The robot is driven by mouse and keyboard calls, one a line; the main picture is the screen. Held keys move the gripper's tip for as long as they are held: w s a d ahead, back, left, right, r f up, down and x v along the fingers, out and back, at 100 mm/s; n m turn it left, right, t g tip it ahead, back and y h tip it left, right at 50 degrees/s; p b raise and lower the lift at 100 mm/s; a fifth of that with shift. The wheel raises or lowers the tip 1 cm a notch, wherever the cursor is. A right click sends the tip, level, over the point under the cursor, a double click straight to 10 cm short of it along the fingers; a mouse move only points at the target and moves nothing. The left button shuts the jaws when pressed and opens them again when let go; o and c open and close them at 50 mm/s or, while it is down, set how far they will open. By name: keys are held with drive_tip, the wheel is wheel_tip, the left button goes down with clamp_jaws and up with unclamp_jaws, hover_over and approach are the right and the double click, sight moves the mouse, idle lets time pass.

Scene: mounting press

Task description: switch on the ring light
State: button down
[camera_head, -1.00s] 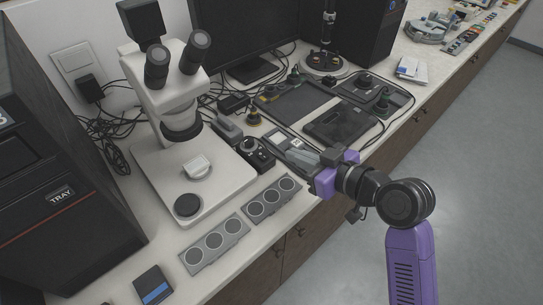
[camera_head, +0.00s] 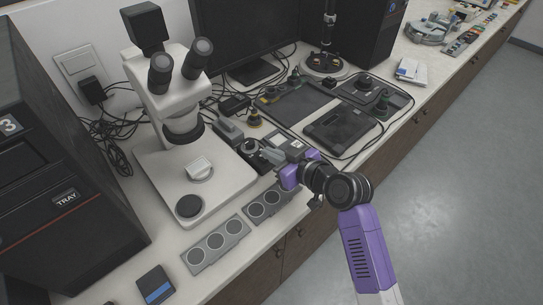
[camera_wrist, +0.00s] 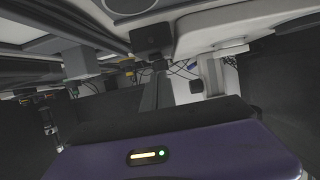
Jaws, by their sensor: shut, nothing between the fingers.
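The white stereo microscope (camera_head: 160,95) stands at the left of the bench, with a dark ring (camera_head: 187,131) around its lower barrel that looks like the ring light. No glow shows on it. A small dark box with a round dial (camera_head: 250,146) lies right of the microscope base and may be the light's control; its right side is partly hidden by my gripper. My gripper (camera_head: 268,155) is shut and empty, its fingertips at or just above this box; I cannot tell whether they touch.
Two grey trays with round wells (camera_head: 217,246) lie along the front edge. A grey block (camera_head: 228,131) stands behind the dial box. Cables (camera_head: 118,135) run behind the microscope. A dark flat case (camera_head: 340,126) lies to the right. A black machine marked TRAY (camera_head: 65,197) stands left.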

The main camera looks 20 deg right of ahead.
drive_tip(key=shift+s+f, duration=0.1)
drive_tip(key=shift+f, duration=0.6)
drive_tip(key=shift+s+f+b, duration=0.1)
drive_tip(key=shift+f+b, duration=0.4)
drive_tip(key=shift+b, duration=0.05)
drive_tip(key=shift+r, duration=0.2)
drive_tip(key=shift+r+p, duration=0.1)
drive_tip(key=shift+p, duration=0.25)
drive_tip(key=shift+r+p, duration=0.5)
drive_tip(key=shift+r, duration=0.25)
